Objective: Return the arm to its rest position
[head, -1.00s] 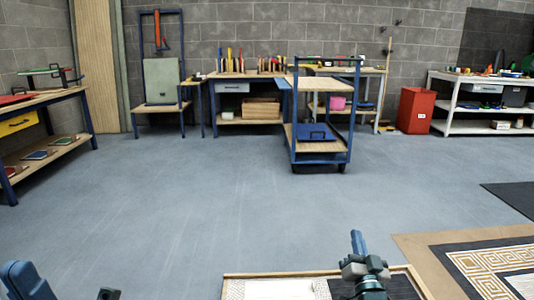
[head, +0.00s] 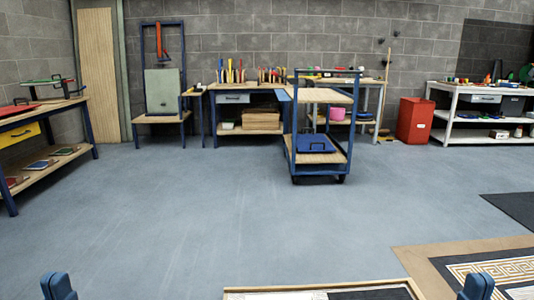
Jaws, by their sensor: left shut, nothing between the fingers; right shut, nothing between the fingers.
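My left gripper (head: 57,286) shows only as a small blue part at the bottom left edge of the head view. Its two blue pieces sit side by side with no gap, shut and empty. My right gripper (head: 477,286) shows in the same way at the bottom right, shut and empty, in front of the patterned panel. The rest of both arms lies below the frame. Neither gripper touches anything that I can see.
A framed panel (head: 235,296) shows at the bottom middle, and a patterned mosaic panel (head: 450,252) lies at the right. A blue trolley (head: 288,160) stands ahead, with workbenches along the wall and a red bin (head: 414,120). The grey floor (head: 200,215) between is clear.

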